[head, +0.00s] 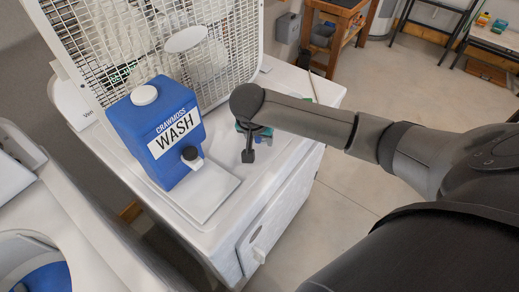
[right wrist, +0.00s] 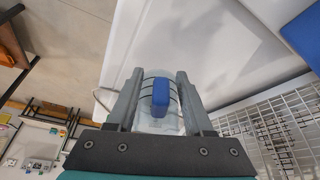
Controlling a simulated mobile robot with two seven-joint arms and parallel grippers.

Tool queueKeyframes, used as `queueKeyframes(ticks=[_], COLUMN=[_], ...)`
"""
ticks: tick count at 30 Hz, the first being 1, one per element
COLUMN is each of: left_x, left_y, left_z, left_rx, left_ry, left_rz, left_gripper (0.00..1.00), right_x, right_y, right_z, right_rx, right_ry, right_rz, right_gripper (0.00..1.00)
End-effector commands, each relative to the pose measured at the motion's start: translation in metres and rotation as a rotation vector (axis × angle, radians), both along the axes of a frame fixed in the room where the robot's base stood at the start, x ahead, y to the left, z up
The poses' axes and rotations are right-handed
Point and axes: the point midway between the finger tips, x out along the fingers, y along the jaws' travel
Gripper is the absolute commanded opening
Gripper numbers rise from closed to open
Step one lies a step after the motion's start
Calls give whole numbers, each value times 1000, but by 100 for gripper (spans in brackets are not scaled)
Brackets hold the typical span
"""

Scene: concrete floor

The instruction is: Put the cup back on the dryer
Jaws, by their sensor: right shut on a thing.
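The dryer (head: 225,232) is the white appliance in the middle of the head view, with a flat top. My right gripper (head: 249,151) reaches over its top, to the right of the blue jug. In the right wrist view my right gripper (right wrist: 160,74) is shut on a pale, see-through cup (right wrist: 160,125) with dark lines and a blue part facing the camera. White surface shows beyond the fingers. In the head view the cup is mostly hidden by the gripper, and I cannot tell whether it touches the dryer. My left gripper is not in view.
A blue wash jug (head: 165,130) with a spout stands on the dryer's left part. A white box fan (head: 235,45) stands behind it. Another white machine (head: 45,205) with a round opening is at lower left. Open concrete floor (head: 375,110) lies to the right.

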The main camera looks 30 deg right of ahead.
Motion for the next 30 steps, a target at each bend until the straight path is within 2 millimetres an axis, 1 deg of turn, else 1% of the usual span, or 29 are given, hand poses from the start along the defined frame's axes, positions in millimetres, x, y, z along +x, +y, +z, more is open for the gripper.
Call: queueKeyframes(ticks=[2,6,9,22,23,30], left_x=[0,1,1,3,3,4], left_y=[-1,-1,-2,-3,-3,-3], left_z=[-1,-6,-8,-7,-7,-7], left_rx=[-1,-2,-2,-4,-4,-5], left_ry=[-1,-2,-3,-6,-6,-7], left_rz=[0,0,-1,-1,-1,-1], left_gripper=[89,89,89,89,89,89], right_x=[0,-1,-1,0,0,0], right_y=[0,0,0,1,0,0], right_z=[-7,-30,-42,-47,-47,-47], right_rx=[0,0,0,1,1,1], right_ry=[0,3,1,0,-1,-1], right_rz=[0,-1,0,0,0,0], right_gripper=[0,0,0,0,54,81])
